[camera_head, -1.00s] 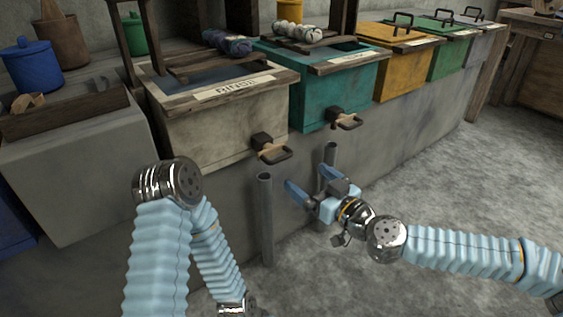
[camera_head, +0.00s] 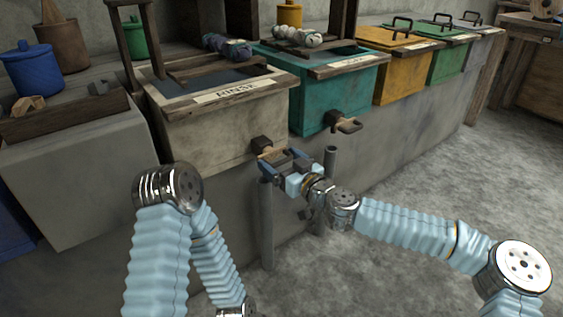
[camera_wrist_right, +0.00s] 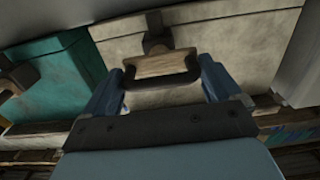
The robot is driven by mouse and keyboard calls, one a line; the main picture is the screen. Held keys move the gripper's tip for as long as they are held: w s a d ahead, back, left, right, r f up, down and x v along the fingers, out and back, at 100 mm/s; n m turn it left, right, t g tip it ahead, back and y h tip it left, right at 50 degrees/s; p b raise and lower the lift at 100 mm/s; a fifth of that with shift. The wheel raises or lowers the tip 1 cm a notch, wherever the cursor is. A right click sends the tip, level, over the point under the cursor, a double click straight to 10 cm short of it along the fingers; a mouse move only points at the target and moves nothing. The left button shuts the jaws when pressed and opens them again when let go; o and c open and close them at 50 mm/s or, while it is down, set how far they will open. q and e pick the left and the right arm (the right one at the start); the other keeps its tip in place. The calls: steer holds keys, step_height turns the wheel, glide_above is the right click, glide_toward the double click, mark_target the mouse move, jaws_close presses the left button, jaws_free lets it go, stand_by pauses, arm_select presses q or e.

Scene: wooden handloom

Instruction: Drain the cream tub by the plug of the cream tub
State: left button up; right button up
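The cream tub (camera_head: 215,130), labelled RINSE, stands on the grey ledge and also shows in the right wrist view (camera_wrist_right: 220,40). Its plug, with a wooden block and dark loop handle (camera_wrist_right: 160,66), sticks out low on its front; in the head view the plug (camera_head: 263,145) is partly covered by my gripper. My right gripper (camera_head: 283,160) is at the plug. In the right wrist view its two blue fingers (camera_wrist_right: 160,88) are apart, one on each side of the handle, with gaps visible. My left arm is at lower left; its gripper is out of view.
The teal tub (camera_head: 340,95) with its own plug (camera_head: 347,125) is just to the right. Two upright grey pipes stand below the tubs, the nearer (camera_head: 266,225) under my right gripper. Yellow and green lidded bins follow at right. The floor at right is clear.

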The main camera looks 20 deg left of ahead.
steer(key=c, duration=0.9)
steer(key=shift+b+v, duration=0.7)
steer(key=shift+v, duration=0.6)
steer(key=o, duration=1.1)
steer(key=shift+o, duration=0.2)
steer(key=shift+s+d, duration=0.1)
steer(key=shift+d, duration=0.05)
steer(key=v, duration=1.3)
steer(key=shift+s+d+p, duration=0.2)
steer(key=shift+d+p, duration=0.05)
steer(key=shift+p, duration=0.15)
steer(key=shift+f, duration=0.1)
